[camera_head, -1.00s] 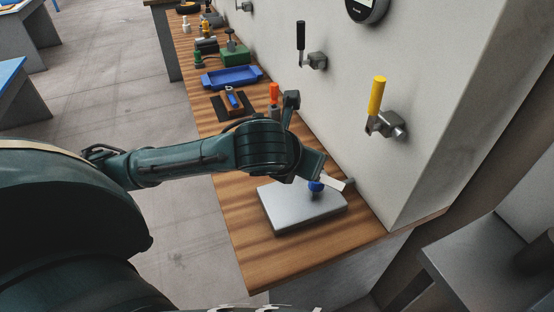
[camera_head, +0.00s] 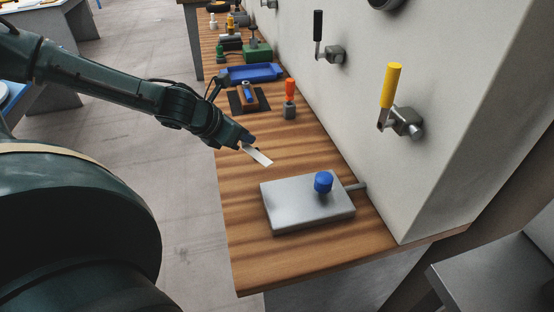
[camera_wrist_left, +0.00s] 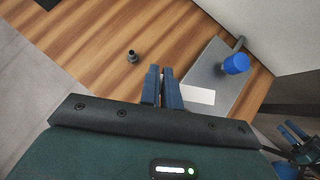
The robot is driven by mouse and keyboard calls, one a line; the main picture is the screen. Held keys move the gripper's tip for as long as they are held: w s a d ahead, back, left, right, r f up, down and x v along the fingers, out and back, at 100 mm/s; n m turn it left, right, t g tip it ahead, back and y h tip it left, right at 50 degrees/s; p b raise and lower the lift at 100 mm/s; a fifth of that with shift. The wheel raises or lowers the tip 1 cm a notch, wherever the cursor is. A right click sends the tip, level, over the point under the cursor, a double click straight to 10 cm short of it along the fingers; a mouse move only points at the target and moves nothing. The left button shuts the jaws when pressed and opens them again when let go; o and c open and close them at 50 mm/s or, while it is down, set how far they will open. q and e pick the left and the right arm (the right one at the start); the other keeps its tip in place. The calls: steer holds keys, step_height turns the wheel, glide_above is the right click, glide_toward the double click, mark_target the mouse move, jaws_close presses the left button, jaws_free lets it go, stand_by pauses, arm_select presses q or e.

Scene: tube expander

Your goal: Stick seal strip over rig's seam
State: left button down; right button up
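A flat grey metal block (camera_head: 296,212), which seems to be the rig, lies near the front end of the wooden bench; a blue knob (camera_head: 323,182) stands on it. I cannot make out a seam. The block (camera_wrist_left: 222,62) and knob (camera_wrist_left: 236,63) also show in the left wrist view. My left gripper (camera_head: 247,141) is above the bench, left of and behind the block. Its fingers (camera_wrist_left: 162,88) are nearly together. The white seal strip (camera_head: 258,156) sticks out from the fingertips, apart from the block; it also shows beside the fingers in the wrist view (camera_wrist_left: 198,95).
An orange-handled tool (camera_head: 290,98) stands behind the block by the wall. A blue tray (camera_head: 254,73) and several small tools are farther back. Yellow (camera_head: 391,85) and black (camera_head: 318,27) lever valves jut from the wall.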

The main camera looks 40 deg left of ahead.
arm_select(q)
steer(key=d+f+m+g+h+b, duration=0.2)
steer(key=d+m+h, duration=0.2)
steer(key=d, duration=0.5)
steer(key=shift+w+f+m, duration=0.15)
steer(key=shift+w+m, duration=0.05)
steer(key=shift+m, duration=0.7)
arm_select(e)
steer(key=shift+w+a+t, duration=0.25)
steer(key=shift+t, duration=0.05)
steer(key=shift+f, duration=0.15)
